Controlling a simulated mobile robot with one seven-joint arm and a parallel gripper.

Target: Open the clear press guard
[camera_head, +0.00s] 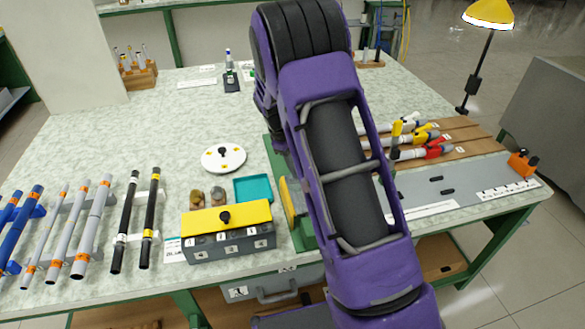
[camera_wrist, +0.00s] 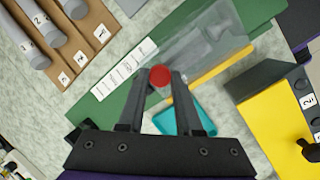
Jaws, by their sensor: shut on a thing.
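The clear press guard (camera_wrist: 205,52) is a see-through panel over the green press base (camera_wrist: 92,108) in the wrist view. A round red knob (camera_wrist: 160,76) shows at its near side. My gripper (camera_wrist: 161,82) has its two dark fingers shut on the red knob, one on each side. In the head view my purple arm covers the gripper, the knob and most of the press. Only the green base (camera_head: 303,241) and a yellow strip (camera_head: 288,200) show beside the arm. I cannot tell how far the guard is tilted.
A grey box with a yellow top (camera_head: 227,217) stands close left of the press. A teal tray (camera_head: 254,188) and a white disc (camera_head: 223,159) lie behind it. Black rods (camera_head: 125,222) lie farther left. A wooden rack (camera_head: 455,135) and grey board (camera_head: 440,187) are at the right.

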